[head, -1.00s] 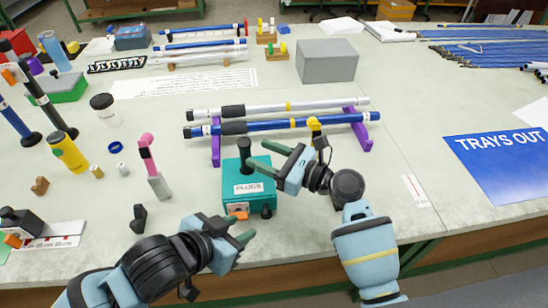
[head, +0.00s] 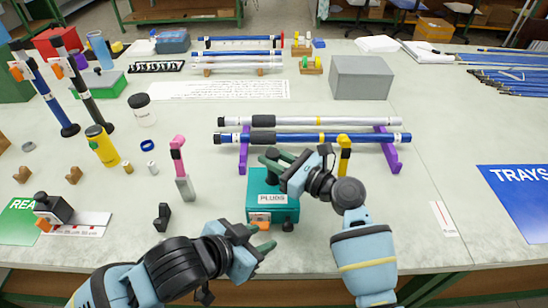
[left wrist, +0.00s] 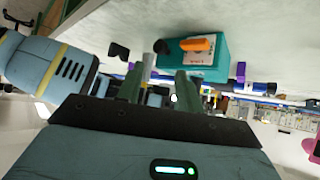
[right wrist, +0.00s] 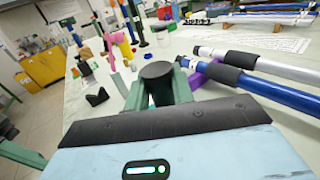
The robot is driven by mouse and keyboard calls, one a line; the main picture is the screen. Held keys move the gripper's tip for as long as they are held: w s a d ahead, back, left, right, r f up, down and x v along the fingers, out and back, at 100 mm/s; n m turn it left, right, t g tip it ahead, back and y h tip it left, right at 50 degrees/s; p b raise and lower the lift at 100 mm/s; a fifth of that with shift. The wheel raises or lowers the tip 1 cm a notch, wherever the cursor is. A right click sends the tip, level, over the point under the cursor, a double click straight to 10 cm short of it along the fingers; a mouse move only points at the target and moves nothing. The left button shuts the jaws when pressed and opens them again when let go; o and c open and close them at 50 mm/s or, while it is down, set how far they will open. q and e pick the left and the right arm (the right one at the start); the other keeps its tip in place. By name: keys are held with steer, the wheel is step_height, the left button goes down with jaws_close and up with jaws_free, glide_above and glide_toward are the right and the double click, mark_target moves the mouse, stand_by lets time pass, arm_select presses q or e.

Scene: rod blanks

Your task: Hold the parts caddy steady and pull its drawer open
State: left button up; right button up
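The parts caddy (head: 256,186) is a teal box labelled PLUGS, upright on the bench. A black knobbed handle (head: 271,156) stands on its top. An orange pull (head: 260,218) is low on its front; the drawer looks shut. The caddy also shows upside down in the left wrist view (left wrist: 222,58). My right gripper (head: 277,158) has its fingers on either side of the handle, closed in on it; in the right wrist view the black knob (right wrist: 156,70) sits between them. My left gripper (head: 262,238) is open and empty, just in front of the pull, apart from it.
A purple-ended rack (head: 392,150) with a silver rod and a blue rod stands right behind the caddy. A dark plug (head: 288,226) is by its front right corner. A pink-and-grey part (head: 181,170) and a black block (head: 162,217) stand to the left. The bench right of the caddy is mostly clear.

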mark_target(288, 230)
jaws_close()
arm_select(q)
steer(key=shift+o, duration=1)
steer(key=shift+f, duration=0.1)
steer(key=shift+d+f, duration=0.1)
steer(key=shift+f, duration=0.2)
steer(key=d+f+n+y, duration=0.1)
steer(key=s+d+f+n+t+y, duration=0.1)
steer(key=f+y, duration=0.1)
steer(key=d+f+t+y, duration=0.1)
steer(key=f, duration=0.1)
steer(key=shift+s+d+f+n+y, duration=0.15)
steer(key=shift+s+d+n+y, duration=0.15)
steer(key=shift+s+n+y, duration=0.1)
steer(key=s+d+r+n+t+y, duration=0.3)
steer(key=s+d+r+t+y, duration=0.1)
steer(key=s, duration=0.1)
steer(key=shift+d+n, duration=0.25)
steer(key=shift+n, duration=0.15)
steer(key=x, duration=1.2)
steer(key=shift+a, duration=0.1)
